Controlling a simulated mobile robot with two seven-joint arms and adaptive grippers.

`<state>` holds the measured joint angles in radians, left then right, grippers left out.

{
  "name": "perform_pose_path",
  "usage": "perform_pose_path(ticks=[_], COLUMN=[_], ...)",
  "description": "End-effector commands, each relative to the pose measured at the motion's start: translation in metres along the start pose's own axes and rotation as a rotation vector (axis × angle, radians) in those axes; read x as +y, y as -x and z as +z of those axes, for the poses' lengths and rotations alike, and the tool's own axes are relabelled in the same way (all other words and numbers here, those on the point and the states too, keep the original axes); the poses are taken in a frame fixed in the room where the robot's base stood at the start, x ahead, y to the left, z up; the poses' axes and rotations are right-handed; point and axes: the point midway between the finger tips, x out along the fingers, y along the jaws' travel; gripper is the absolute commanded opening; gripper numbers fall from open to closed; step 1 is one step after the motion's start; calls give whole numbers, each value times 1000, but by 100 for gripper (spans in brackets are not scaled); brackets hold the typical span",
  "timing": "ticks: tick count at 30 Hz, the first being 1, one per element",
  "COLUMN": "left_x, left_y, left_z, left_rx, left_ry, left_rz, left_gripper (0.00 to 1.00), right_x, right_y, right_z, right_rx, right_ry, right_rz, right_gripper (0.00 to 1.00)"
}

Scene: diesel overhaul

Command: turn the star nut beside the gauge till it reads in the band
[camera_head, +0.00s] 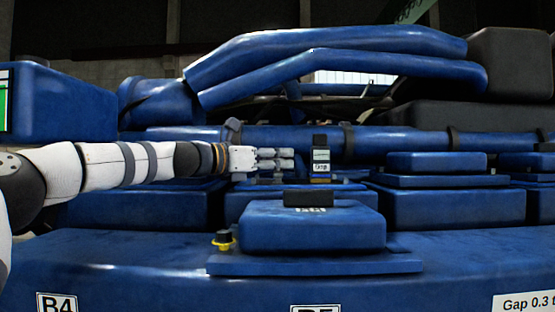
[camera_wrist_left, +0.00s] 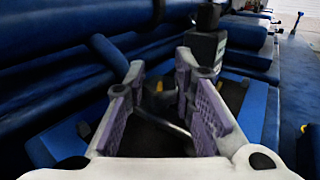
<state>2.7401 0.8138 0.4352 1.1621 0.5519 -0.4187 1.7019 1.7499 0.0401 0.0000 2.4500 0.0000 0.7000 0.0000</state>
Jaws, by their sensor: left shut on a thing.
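The gauge (camera_head: 320,158) is a small dark upright box with a pale display, too small to read, and a yellow strip at its foot. It stands among the blue engine covers at the middle of the head view. In the left wrist view it (camera_wrist_left: 207,50) stands just beyond the fingertips. My left gripper (camera_head: 292,158) reaches in from the left, just left of the gauge. In the wrist view its purple-padded fingers (camera_wrist_left: 160,80) are apart, with a grey metal bar between them. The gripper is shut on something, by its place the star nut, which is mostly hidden. My right gripper is out of view.
A blue rocker cover (camera_head: 312,228) with a dark block on top stands in front. A black knob with a yellow base (camera_head: 223,240) sits at its left. Thick blue pipes (camera_head: 340,55) cross above and behind the gripper. More blue covers (camera_head: 455,205) stand at the right.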

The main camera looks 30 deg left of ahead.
Motion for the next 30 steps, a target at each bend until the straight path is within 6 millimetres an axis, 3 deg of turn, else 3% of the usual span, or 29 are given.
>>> perform_pose_path(ticks=[4, 5, 7, 17, 27, 30], left_x=[0, 0, 0, 0, 0, 0], left_y=[-1, -1, -1, -1, -2, -2], left_z=[-3, -3, -3, 3, 79, 90], left_rx=[5, 5, 5, 2, 3, 4], left_ry=[0, 0, 0, -2, -7, -2], left_rz=[-1, -1, -1, 0, 2, 1], left_gripper=[0, 30, 44, 44, 44, 44], right_x=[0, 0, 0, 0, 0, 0], right_y=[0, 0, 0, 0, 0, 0], right_z=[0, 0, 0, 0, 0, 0], right_rx=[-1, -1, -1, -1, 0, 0], right_ry=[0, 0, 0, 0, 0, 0], right_rz=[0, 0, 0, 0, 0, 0], right_gripper=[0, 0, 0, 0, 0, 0])
